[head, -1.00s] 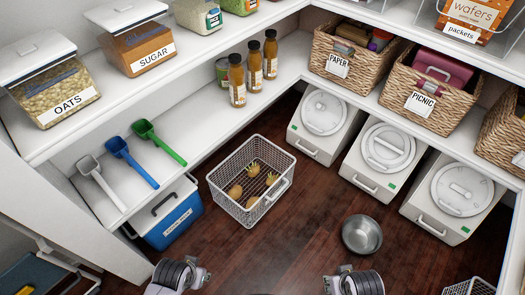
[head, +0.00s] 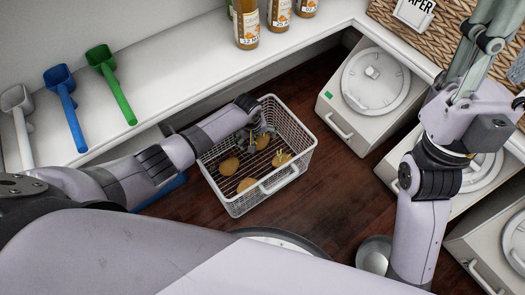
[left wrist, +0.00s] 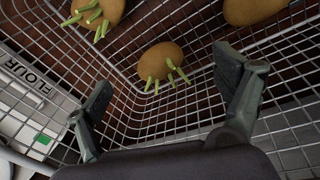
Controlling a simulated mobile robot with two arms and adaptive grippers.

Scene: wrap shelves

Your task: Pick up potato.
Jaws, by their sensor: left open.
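Several brown potatoes lie in a white wire basket (head: 236,205) on the floor. In the head view a plain potato (head: 228,166) lies at the left, and another (head: 246,185) nearer the front. A sprouted potato (head: 281,158) lies at the right. My left gripper (head: 260,132) is inside the basket's far part, partly hiding what is under it. In the left wrist view its open fingers (left wrist: 166,80) are empty, with a potato with green sprouts (left wrist: 162,60) beyond and between the tips. My right gripper (head: 485,45) is raised at the upper right; its finger opening is unclear.
White bins (head: 375,82) stand right of the basket. A shelf carries blue (head: 62,90) and green (head: 108,75) scoops and bottles (head: 248,22). A metal bowl (head: 374,252) is on the floor at the front right. Basket walls surround my left gripper closely.

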